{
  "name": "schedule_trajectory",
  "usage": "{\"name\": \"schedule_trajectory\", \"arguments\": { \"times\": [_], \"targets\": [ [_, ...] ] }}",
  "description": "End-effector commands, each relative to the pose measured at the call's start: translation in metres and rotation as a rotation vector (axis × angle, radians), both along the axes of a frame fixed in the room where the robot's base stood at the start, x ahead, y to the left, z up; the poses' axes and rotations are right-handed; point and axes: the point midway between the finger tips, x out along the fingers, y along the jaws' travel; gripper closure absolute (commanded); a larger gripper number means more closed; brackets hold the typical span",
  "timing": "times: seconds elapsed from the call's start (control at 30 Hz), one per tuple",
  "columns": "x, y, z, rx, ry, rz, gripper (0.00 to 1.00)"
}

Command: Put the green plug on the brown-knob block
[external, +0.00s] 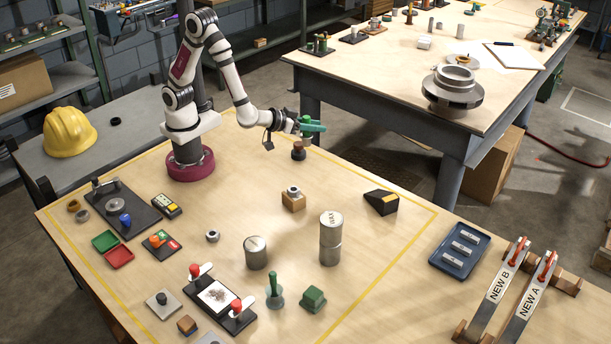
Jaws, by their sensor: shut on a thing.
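My gripper (308,127) is at the far side of the marked area, with the arm reached out to the right. It is shut on a green piece, which I take for the green plug (307,138); green parts at the jaws make its outline hard to separate. A small dark brown piece with a rounded top, seemingly the brown-knob block (298,151), stands just below and slightly left of the gripper. Whether the held piece touches it cannot be told from this view.
A wooden block with a metal ring (293,200), a black wedge (381,202) and metal cylinders (330,245) stand nearer the camera. A green block (313,299) and a green-handled piece (274,291) are at the front. The wood around the brown piece is mostly clear.

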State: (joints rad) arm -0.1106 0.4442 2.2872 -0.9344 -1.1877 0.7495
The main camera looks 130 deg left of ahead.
Motion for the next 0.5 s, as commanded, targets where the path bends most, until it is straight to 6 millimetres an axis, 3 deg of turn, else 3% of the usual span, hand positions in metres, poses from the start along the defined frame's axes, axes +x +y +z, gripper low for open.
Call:
{"name": "schedule_trajectory", "arguments": {
  "times": [0.1,0.27,0.37,0.5],
  "targets": [
    [-0.047,-0.001,0.014,0.0,-0.002,0.221,1.0],
    [-0.085,-0.005,0.015,0.002,0.004,0.383,1.0],
    [-0.1,0.015,0.002,0.001,0.008,0.407,1.0],
    [-0.117,0.057,-0.026,0.001,0.009,0.409,1.0]
  ]
}}
